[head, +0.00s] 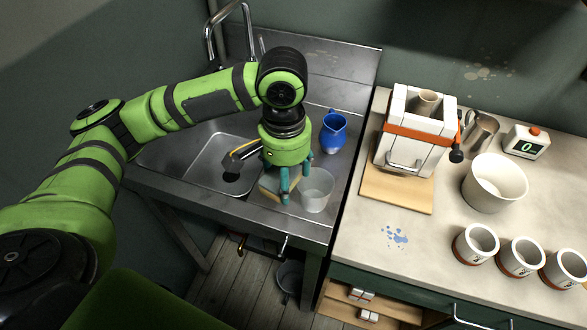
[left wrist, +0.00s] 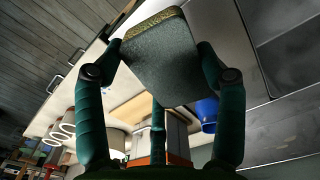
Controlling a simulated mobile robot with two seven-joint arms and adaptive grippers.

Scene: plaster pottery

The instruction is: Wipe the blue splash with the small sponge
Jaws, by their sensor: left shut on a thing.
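The blue splash (head: 397,237) is a small scatter of blue spots on the pale countertop, in front of the wooden board. My left gripper (head: 284,196) points down over the front of the steel sink unit, left of the splash and apart from it. It is shut on the sponge (head: 269,190). In the left wrist view the sponge (left wrist: 160,58) shows a grey-green face and a yellowish edge between the fingers. The gripper's fingers partly hide the sponge in the head view. My right gripper is not in view.
A clear glass (head: 317,188) stands close to the right of my left gripper, with a blue jug (head: 333,132) behind. A white machine (head: 411,135) stands on a wooden board (head: 395,194). Several cups (head: 475,244) stand right of the splash. The counter around the splash is clear.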

